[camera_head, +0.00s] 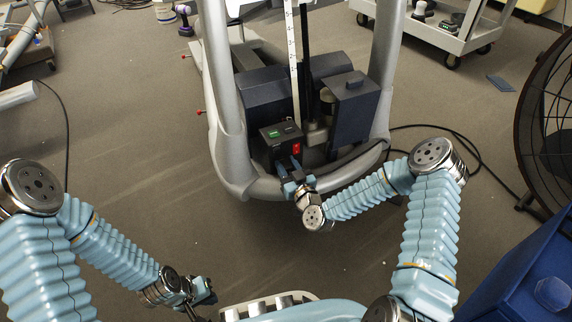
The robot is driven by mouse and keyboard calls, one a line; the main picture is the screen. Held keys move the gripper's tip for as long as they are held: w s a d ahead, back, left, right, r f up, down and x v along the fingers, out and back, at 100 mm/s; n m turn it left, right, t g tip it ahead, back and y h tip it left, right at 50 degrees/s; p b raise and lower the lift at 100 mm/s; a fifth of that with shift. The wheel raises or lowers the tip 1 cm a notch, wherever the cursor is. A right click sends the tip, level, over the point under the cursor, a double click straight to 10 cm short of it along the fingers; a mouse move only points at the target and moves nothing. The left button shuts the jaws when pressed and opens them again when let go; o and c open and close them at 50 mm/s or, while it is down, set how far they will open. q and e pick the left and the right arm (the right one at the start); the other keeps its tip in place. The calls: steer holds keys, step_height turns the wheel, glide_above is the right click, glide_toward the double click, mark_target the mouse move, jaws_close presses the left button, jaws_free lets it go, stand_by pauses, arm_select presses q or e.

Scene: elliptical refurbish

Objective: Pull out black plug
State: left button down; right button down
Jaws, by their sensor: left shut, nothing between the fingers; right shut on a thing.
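A dark control box (281,134) with a green button and a red switch (296,148) sits low inside the grey frame of the elliptical machine (229,150). My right gripper (288,172) reaches to the lower front of this box and is shut on the black plug. The fingers hide most of the plug, so I cannot tell how far it sits in the box. My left gripper (206,291) is shut and empty, low over the floor at the bottom, well away from the machine.
A black cable (440,128) lies on the floor right of the machine. A large black fan (548,125) stands at the right edge, with a blue bin (520,275) below it. A grey cart (430,28) stands at the back right. The floor left of the machine is mostly clear.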

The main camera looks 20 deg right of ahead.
steer(key=shift+s+d, duration=0.15)
steer(key=shift+s, duration=0.7)
steer(key=c, duration=1)
jaws_free()
steer(key=shift+c, duration=0.2)
steer(key=s+d+p, duration=0.1)
steer(key=s+d, duration=0.1)
steer(key=s, duration=1.1)
steer(key=shift+s+d, duration=0.2)
steer(key=shift+s, duration=0.1)
